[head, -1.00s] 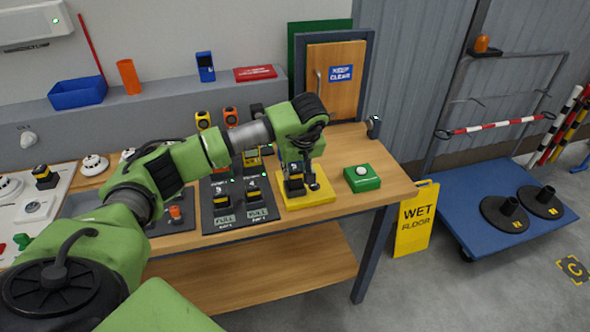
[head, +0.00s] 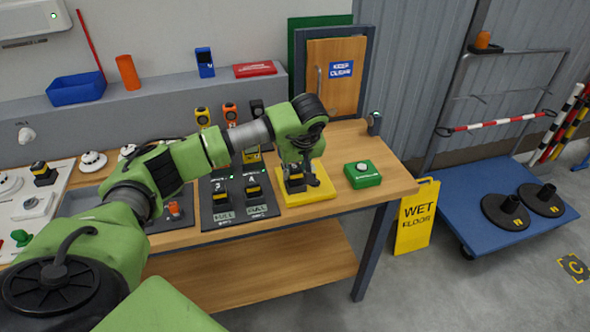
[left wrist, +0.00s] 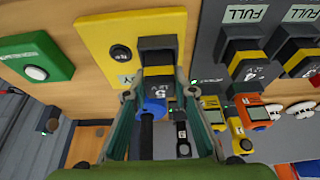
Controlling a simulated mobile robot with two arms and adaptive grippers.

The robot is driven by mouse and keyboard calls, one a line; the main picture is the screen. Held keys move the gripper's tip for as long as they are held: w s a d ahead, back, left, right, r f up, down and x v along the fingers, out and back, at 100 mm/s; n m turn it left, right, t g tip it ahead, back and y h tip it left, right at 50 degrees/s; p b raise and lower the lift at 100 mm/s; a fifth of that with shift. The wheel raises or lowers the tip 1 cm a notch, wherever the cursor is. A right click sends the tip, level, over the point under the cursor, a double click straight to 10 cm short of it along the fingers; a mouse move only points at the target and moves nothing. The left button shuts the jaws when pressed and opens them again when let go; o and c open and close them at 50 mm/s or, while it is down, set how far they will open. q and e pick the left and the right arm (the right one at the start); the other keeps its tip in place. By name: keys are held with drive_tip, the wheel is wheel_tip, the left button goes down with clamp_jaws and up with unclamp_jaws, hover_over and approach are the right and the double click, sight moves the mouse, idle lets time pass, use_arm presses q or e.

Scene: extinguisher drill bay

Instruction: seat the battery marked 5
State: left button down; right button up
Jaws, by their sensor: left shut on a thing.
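The battery marked 5 (left wrist: 158,82) is a dark block between the two fingers of my left gripper (left wrist: 160,98) in the left wrist view. In the head view, this gripper (head: 300,172) points down over the yellow plate (head: 322,194), shut on the battery (head: 295,185). The battery is at the plate; I cannot tell whether its base is fully in. The plate also shows in the left wrist view (left wrist: 100,35), with a round dark button beside the battery. My right gripper is not in view.
A black charger (head: 238,211) left of the plate holds batteries 3 (head: 222,199) and 4 (head: 253,191), with FULL labels. A green box with a white button (head: 362,174) stands right of the plate. Bare wood lies between plate and table edge.

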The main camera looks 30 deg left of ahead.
use_arm(q)
drive_tip(key=shift+f, duration=0.25)
drive_tip(key=c, duration=1.6)
unclamp_jaws()
drive_tip(key=o, duration=0.3)
drive_tip(key=shift+r+p, duration=2.15)
drive_tip(key=shift+r, duration=1.4)
